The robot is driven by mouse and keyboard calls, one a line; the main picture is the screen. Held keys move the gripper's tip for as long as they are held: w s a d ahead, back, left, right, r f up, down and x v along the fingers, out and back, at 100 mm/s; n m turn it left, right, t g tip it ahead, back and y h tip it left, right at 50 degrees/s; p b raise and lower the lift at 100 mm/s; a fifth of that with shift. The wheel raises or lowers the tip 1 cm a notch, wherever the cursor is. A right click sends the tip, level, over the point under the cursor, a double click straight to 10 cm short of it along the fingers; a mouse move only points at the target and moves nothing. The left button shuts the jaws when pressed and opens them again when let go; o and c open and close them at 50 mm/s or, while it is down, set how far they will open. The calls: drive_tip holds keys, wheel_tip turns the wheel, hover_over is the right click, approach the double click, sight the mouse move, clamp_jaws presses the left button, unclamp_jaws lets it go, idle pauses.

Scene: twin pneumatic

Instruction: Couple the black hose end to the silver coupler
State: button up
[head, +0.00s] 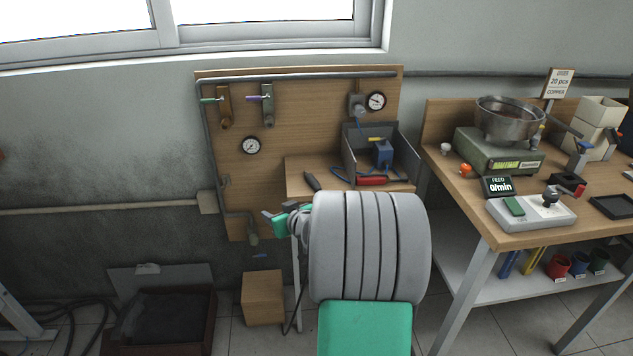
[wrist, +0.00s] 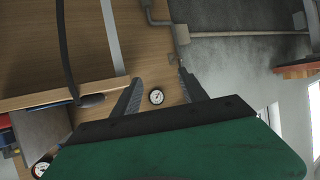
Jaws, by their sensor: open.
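My gripper (head: 279,208) is open in front of the wooden board, left of the small bench. In the wrist view my gripper (wrist: 162,86) has its two fingers apart with nothing between them; a gauge shows in the gap behind. A black hose end (head: 312,181) lies at the left of the small bench. In the wrist view a black hose (wrist: 65,45) crosses the bench edge near a dark cylindrical end (wrist: 92,101). Two fittings hang on the board: a brownish one (head: 224,106) with a green lever and a greyish one (head: 267,106) with a purple lever. I cannot tell which is the silver coupler.
A grey bin (head: 408,158) with a blue block and a red-handled tool stands on the small bench (head: 300,163). A gauge (head: 250,145) sits mid-board. A workbench (head: 515,237) with a scale stands right. A wooden box (head: 263,298) is on the floor.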

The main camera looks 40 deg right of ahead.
sight(317, 186)
drive_tip(key=s+d+m+h, duration=0.1)
drive_tip(key=d, duration=0.3)
drive_tip(key=s+d+r+m+t+h, duration=0.1)
drive_tip(key=d+h, duration=0.1)
drive_tip(key=d, duration=0.2)
drive_tip(key=s+d+t+h, duration=0.1)
drive_tip(key=d, duration=0.3)
drive_tip(key=shift+d+r+m, duration=0.25)
drive_tip(key=shift+d+m, duration=0.15)
drive_tip(key=x, duration=0.7)
drive_tip(key=shift+d+r, duration=0.1)
drive_tip(key=shift+d, duration=0.15)
drive_tip(key=shift+c, duration=0.4)
clamp_jaws()
